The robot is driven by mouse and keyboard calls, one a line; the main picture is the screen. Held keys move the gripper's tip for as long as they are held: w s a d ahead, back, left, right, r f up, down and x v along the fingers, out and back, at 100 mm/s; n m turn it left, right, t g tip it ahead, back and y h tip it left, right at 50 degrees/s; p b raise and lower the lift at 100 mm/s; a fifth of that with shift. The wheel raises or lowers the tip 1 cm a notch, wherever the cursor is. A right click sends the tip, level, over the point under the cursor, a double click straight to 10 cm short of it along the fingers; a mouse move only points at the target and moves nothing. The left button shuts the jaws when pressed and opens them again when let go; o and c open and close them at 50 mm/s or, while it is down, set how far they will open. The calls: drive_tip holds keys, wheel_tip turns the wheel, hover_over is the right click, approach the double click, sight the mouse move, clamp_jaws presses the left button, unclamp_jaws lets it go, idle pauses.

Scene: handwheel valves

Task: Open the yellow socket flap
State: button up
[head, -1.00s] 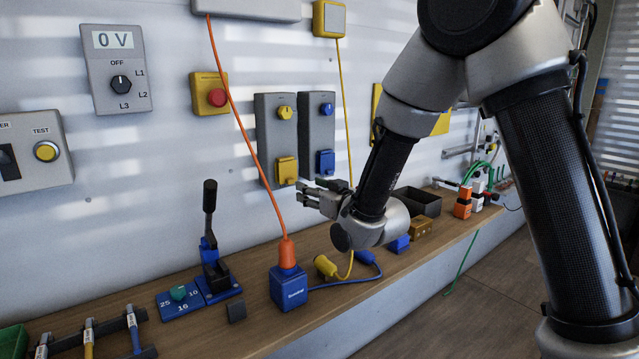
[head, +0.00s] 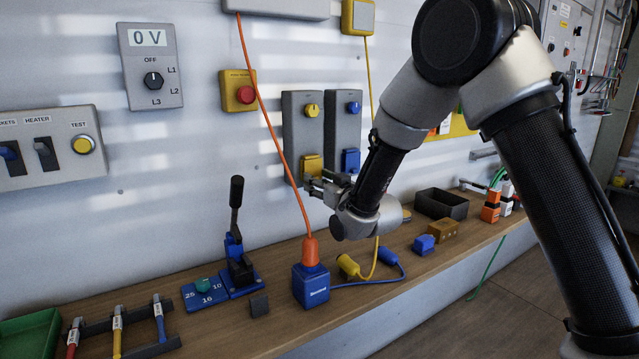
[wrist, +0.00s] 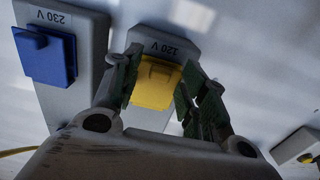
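The yellow socket flap (head: 311,163) sits low on the left grey socket box (head: 303,122) on the wall, below a yellow knob. In the wrist view the yellow flap (wrist: 156,84) looks closed, under a "120 V" label. My gripper (head: 313,184) is at the flap's lower edge in the head view. In the wrist view my gripper (wrist: 160,82) is open, with one finger on each side of the flap. I cannot tell whether the fingers touch it. The flap's lower part is partly hidden by my gripper in the head view.
A blue flap (head: 351,161) on the neighbouring "230 V" box is close by, and it also shows in the wrist view (wrist: 47,56). An orange cable (head: 262,95) hangs left of the boxes. Below, the bench holds a blue block (head: 311,287) and a yellow plug (head: 348,266).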

clamp_jaws()
drive_tip(key=shift+s+r, duration=0.1)
wheel_tip(320, 180, up, 8)
drive_tip(key=s+d+g+h, duration=0.1)
drive_tip(key=s+g+h, duration=0.1)
drive_tip(key=g+h, duration=0.7)
drive_tip(key=shift+s+d+r+g, duration=0.2)
drive_tip(key=shift+d+g, duration=0.15)
drive_tip(key=shift+g, duration=2.15)
